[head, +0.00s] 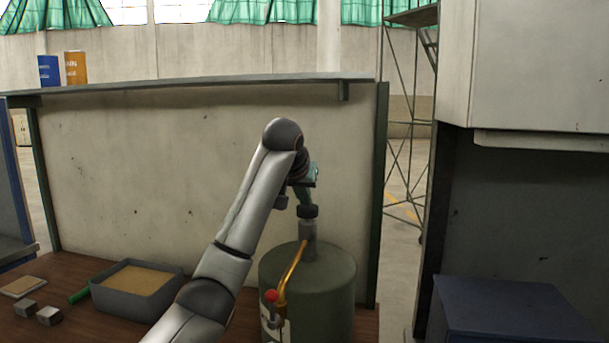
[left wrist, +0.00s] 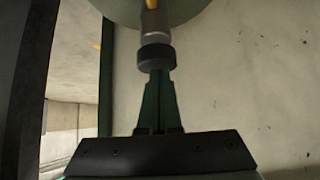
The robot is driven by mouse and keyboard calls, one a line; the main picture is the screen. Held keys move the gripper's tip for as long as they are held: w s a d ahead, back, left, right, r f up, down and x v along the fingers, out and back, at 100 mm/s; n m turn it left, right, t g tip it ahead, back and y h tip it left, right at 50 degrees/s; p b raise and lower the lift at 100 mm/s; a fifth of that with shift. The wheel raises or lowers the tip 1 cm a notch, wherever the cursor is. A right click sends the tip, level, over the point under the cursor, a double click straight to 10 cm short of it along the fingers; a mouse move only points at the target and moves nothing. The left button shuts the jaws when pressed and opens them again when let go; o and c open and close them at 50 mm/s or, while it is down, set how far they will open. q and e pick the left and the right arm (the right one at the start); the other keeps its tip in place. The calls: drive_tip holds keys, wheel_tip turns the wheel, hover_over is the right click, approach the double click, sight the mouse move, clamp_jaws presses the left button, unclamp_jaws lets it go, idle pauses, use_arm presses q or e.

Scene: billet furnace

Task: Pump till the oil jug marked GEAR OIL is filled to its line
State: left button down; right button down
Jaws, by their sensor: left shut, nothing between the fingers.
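A dark green oil drum (head: 315,285) stands on the bench, with a grey pump neck (head: 309,245) and a black plunger knob (head: 308,211) on top. A brass spout (head: 292,268) curves down the drum's front to a small tap with a red knob (head: 271,296). My left gripper (head: 306,200) points down with shut, empty fingers just above the plunger knob. In the left wrist view the fingertips (left wrist: 157,76) meet the top of the black knob (left wrist: 156,58) and appear to touch it. I cannot make out a jug marked GEAR OIL. My right gripper is not in view.
A grey tray of sand-coloured material (head: 135,302), small metal blocks (head: 49,315) and a green stick (head: 79,295) lie on the bench at left. Blue (head: 48,70) and orange (head: 75,67) cans stand on the shelf. A dark blue box (head: 510,310) is at right.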

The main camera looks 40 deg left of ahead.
use_arm(q)
drive_tip(key=shift+f, duration=0.3)
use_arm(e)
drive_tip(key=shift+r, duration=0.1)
